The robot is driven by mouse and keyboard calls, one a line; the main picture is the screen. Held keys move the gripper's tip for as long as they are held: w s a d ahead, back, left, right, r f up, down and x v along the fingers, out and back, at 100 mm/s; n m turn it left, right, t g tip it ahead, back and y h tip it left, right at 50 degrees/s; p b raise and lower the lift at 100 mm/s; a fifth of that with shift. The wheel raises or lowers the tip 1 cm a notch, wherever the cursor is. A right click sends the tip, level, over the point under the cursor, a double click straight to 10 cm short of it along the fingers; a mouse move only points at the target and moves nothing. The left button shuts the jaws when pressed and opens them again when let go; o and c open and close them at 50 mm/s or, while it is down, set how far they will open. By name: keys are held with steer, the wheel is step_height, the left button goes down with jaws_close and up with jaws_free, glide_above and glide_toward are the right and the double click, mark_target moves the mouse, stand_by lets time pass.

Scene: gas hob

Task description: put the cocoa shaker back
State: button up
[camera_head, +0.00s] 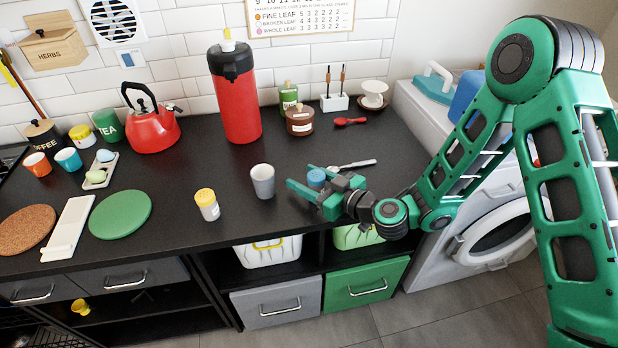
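A small jar with a blue top (316,177) is between or just behind the fingers of my gripper (308,181), near the counter's front edge. The fingers are apart, but I cannot tell whether they press on it. My gripper hides the jar's lower part. A white shaker with a yellow lid (207,204) stands upright near the front edge, left of a grey cup (263,181) and apart from my gripper. Its label is too small to read, so I cannot tell which of the two is the cocoa shaker.
A spoon (355,164) lies just behind my gripper. A red flask (236,95), a brown jar (299,119) and a red kettle (151,125) stand at the back. A green round board (120,214) lies at left. The counter (200,160) is clear around its middle.

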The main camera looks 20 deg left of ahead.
mark_target(323, 187)
steer(key=shift+r, duration=0.1)
steer(key=v, duration=1)
steer(key=shift+d, duration=0.1)
steer(key=shift+s+d+f, duration=0.2)
steer(key=shift+d+f, duration=0.05)
steer(key=shift+s+d+r, duration=0.2)
steer(key=shift+d+r, duration=0.3)
steer(key=shift+d, duration=0.1)
stand_by(0.4)
